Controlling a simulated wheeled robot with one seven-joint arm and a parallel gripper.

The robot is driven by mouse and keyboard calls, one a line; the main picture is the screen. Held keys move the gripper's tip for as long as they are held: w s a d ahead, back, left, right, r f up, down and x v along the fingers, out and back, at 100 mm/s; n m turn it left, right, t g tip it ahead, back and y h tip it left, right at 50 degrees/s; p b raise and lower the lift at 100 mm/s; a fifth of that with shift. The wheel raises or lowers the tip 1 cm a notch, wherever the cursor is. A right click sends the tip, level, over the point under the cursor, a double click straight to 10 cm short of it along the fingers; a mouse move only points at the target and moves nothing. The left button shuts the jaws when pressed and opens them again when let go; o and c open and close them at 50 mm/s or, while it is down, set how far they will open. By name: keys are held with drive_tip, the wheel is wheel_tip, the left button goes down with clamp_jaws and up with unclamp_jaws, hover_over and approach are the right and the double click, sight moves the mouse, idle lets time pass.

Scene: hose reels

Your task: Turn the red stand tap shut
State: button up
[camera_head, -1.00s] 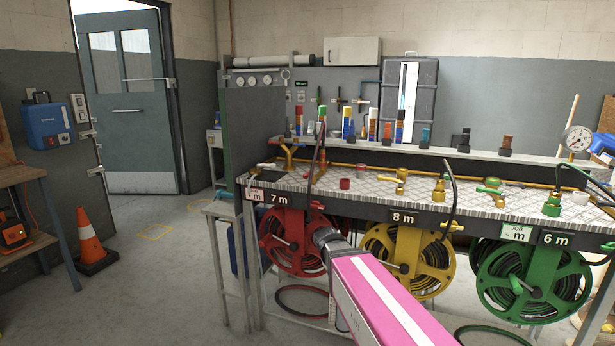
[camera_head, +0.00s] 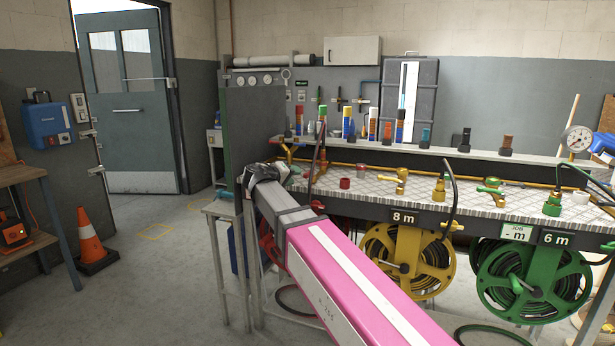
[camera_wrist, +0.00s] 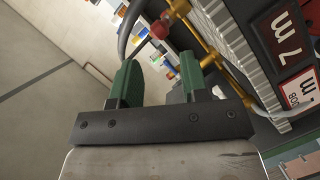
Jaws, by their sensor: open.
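The red reel's stand is at the left end of the bench, behind my arm in the head view. A brass fitting with a red knob (camera_wrist: 160,29) shows near the top of the wrist view, beside a dark curved hose. I cannot tell for sure whether this is the red stand tap, or how its handle is turned. My gripper (camera_wrist: 158,72) is open, with two green fingers and nothing seen between them. The knob is beyond the fingertips and apart from them. In the head view my wrist (camera_head: 265,174) is at the bench's left end and hides the fittings there.
A brass pipe (camera_wrist: 222,42) runs to the right of the fingers, by the bench edge and the 7 m sign (camera_wrist: 287,32). The yellow reel (camera_head: 438,258) and green reel (camera_head: 570,290) hang farther right. An orange cone (camera_head: 90,240) stands on open floor at left.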

sight(308, 173)
drive_tip(key=x, duration=0.9)
clamp_jaws()
